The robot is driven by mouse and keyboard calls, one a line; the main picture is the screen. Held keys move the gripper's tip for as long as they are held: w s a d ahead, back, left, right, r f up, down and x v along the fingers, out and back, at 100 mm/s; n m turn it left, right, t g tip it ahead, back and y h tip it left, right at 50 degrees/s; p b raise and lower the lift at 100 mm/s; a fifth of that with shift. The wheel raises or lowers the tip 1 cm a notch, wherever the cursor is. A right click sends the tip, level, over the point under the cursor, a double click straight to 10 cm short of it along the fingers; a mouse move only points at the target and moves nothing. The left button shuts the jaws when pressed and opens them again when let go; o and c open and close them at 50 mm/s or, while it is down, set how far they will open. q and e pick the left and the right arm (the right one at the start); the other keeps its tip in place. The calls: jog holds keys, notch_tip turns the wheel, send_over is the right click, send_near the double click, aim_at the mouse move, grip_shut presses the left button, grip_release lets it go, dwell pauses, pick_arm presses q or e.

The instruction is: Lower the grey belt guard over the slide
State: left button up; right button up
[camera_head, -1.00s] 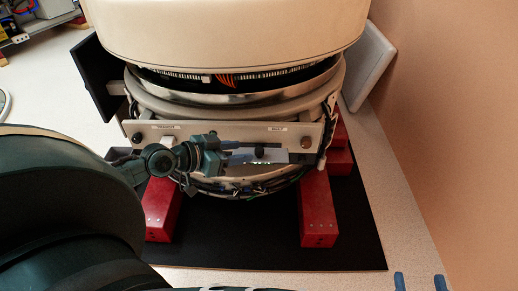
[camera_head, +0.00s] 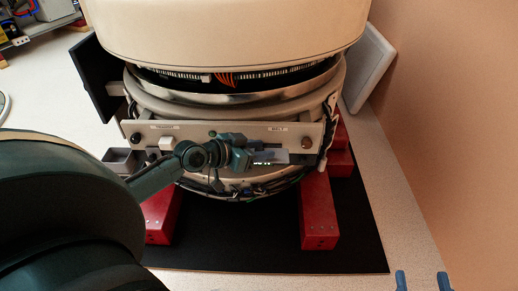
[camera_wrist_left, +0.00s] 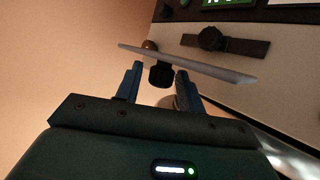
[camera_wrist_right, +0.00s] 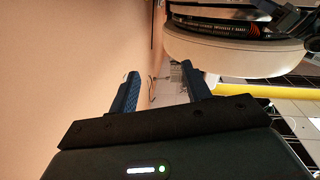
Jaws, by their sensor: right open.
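The grey belt guard (camera_head: 272,157) is a thin plate standing out from the lower panel under the BELT label. In the left wrist view the guard (camera_wrist_left: 215,68) shows nearly edge-on, with a black knob (camera_wrist_left: 160,76) on its near side. My left gripper (camera_wrist_left: 159,80) has its fingers on either side of this knob; whether they press on it is unclear. In the head view my left gripper (camera_head: 243,158) covers the guard's left part. The dark slide (camera_wrist_left: 226,42) lies on the panel beyond the guard, uncovered. My right gripper (camera_wrist_right: 159,84) is open and empty, away from the panel.
The panel (camera_head: 230,133) carries a dark knob (camera_head: 304,141) at the right and a white block (camera_head: 167,142) at the left. Cables hang beneath it. Red blocks (camera_head: 318,212) stand on the black mat (camera_head: 250,240). The right wall (camera_head: 450,120) is close.

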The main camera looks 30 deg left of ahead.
pick_arm(q)
grip_shut()
jog(key=shift+f, duration=0.1)
